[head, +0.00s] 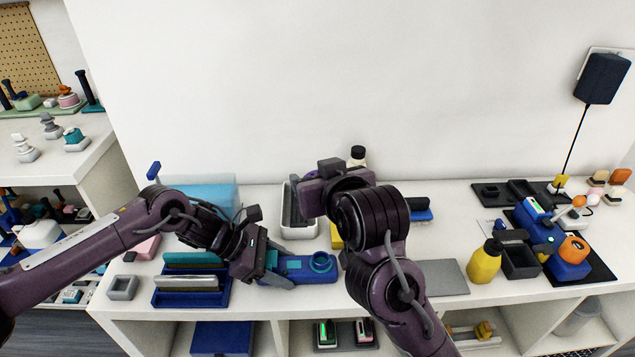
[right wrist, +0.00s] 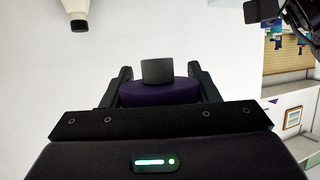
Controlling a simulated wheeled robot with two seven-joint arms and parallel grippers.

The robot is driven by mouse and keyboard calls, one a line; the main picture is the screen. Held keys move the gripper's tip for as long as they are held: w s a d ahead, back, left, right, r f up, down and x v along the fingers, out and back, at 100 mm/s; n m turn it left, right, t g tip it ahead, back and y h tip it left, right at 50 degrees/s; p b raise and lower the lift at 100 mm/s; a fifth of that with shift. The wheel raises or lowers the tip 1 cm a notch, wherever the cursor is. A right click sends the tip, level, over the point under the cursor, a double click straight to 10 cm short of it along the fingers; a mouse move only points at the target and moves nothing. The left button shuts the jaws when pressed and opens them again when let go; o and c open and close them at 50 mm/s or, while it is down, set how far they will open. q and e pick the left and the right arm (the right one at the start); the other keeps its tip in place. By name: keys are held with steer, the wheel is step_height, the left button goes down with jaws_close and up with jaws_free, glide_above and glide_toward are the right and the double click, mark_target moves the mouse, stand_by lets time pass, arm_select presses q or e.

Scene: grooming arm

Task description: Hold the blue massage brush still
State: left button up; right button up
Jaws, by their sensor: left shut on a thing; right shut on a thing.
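My left gripper (head: 268,266) is low over the front middle of the white counter. It is shut at the left end of a blue piece (head: 298,270), which I take to be the blue massage brush. The gripper hides part of it, and a round teal ring (head: 321,262) shows at its right end. My right gripper (head: 312,188) is raised near the wall, above a white bin. In the right wrist view, its fingers (right wrist: 168,85) are shut on a purple thing (right wrist: 160,93) with a dark grey block on it.
A blue tray (head: 190,298) with long bars lies left of the left gripper. The white bin (head: 300,230) stands behind. A blue brush-like item with a dark top (head: 420,210), a grey mat (head: 443,277) and a yellow bottle (head: 485,262) are to the right.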

arm_select(q)
steer(key=o, duration=1.4)
steer(key=shift+c, duration=0.2)
arm_select(e)
steer(key=shift+r+p, duration=1.9)
arm_select(q)
steer(key=a+r, duration=0.4)
steer(key=r, duration=0.4)
steer(key=a+r, duration=0.5)
steer(key=r, duration=0.3)
